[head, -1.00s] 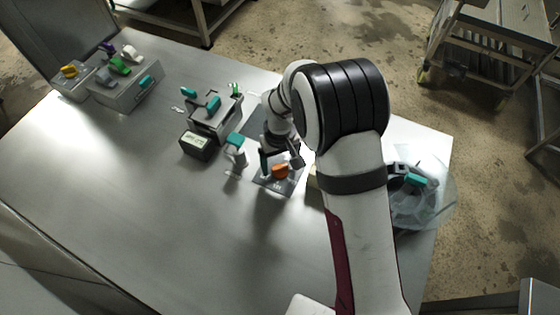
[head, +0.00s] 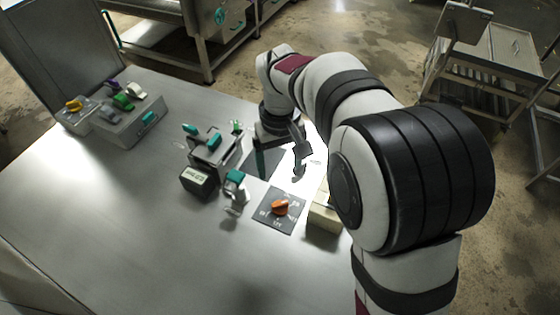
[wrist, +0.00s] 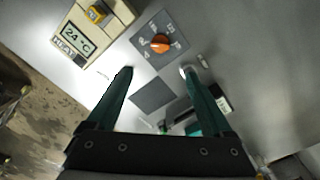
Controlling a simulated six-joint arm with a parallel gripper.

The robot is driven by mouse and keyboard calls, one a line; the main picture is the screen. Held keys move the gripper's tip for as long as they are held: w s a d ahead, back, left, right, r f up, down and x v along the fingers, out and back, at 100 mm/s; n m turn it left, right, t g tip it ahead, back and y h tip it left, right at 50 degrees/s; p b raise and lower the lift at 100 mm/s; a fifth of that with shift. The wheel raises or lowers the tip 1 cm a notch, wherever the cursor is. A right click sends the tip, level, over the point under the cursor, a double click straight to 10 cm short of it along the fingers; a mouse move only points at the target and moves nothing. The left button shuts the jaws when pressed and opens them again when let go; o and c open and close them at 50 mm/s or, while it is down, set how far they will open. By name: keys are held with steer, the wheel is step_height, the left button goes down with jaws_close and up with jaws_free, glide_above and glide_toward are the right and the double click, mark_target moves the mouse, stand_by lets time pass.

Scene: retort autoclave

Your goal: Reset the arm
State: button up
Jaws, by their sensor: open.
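My gripper (head: 280,173) is open and empty, raised above the far side of the table, with its fingers pointing down. In the wrist view its two teal fingers (wrist: 157,73) are spread wide with nothing between them. The orange knob (head: 280,207) sits on a dark dial plate (head: 268,221) in front of the gripper, not touching it. The knob also shows beyond the fingertips in the wrist view (wrist: 160,44). My arm arches over from the right and hides the table's right side in the head view.
A beige box (head: 324,216) with a 24 °C display (wrist: 76,38) stands beside the dial plate. A teal-topped fixture (head: 234,178), a dark display box (head: 198,181) and a grey switch box (head: 130,122) stand to the left. The left front of the table is clear.

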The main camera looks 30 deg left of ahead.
steer(key=s+d+r+m, duration=0.3)
steer(key=d+r+m, duration=0.15)
steer(key=d, duration=0.55)
steer(key=s+d+m+y, duration=0.1)
steer(key=s+d+m, duration=0.9)
steer(key=s+d, duration=0.4)
steer(key=s, duration=0.2)
steer(key=shift+s+f+y, duration=0.15)
steer(key=shift+s+y, duration=0.2)
steer(key=shift+y, duration=0.05)
